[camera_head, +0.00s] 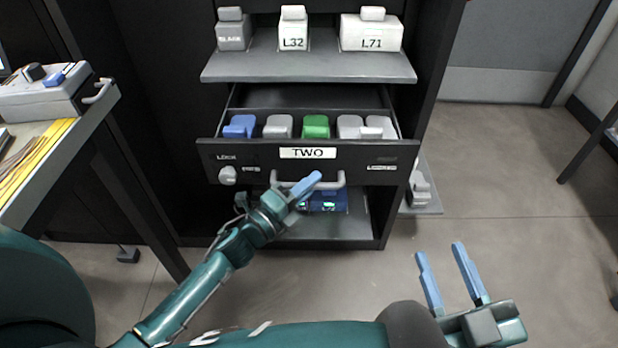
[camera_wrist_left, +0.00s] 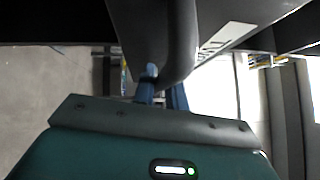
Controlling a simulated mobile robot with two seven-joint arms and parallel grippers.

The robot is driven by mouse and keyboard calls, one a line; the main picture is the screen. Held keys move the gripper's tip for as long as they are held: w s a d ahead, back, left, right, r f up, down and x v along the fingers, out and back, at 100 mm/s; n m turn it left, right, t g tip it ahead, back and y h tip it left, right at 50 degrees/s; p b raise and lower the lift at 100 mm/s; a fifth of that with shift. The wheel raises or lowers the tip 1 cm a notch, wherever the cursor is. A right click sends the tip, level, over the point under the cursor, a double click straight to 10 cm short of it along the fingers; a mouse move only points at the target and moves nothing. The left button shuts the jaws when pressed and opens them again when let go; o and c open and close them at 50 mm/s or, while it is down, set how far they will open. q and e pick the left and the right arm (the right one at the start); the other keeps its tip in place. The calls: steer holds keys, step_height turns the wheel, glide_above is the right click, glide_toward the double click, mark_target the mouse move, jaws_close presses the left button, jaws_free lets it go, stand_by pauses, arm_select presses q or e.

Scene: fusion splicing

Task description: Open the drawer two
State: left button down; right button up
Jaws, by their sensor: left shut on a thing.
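The drawer labelled TWO (camera_head: 307,153) is pulled out of the black cabinet, and its inside shows from above. Several blocks lie in it: a blue one (camera_head: 240,127), a green one (camera_head: 316,127) and pale grey ones. Its front carries a grey bar handle (camera_head: 330,184) and a round lock knob (camera_head: 228,175). My right gripper (camera_head: 446,272) is open and empty at lower right, away from the cabinet.
Above the drawer, a shelf (camera_head: 308,68) holds boxes marked BLACK, L32 and L71. Below it, a device with a green light (camera_head: 328,203) sits on a lower shelf. A table (camera_head: 100,110) with a grey machine stands at left.

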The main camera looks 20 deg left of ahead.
arm_select(q)
steer(key=shift+s, duration=0.15)
steer(key=c, duration=1.4)
jaws_free()
steer(key=shift+c, duration=0.2)
steer(key=p+v, duration=0.2)
steer(key=v, duration=1.1)
steer(key=shift+s, duration=0.1)
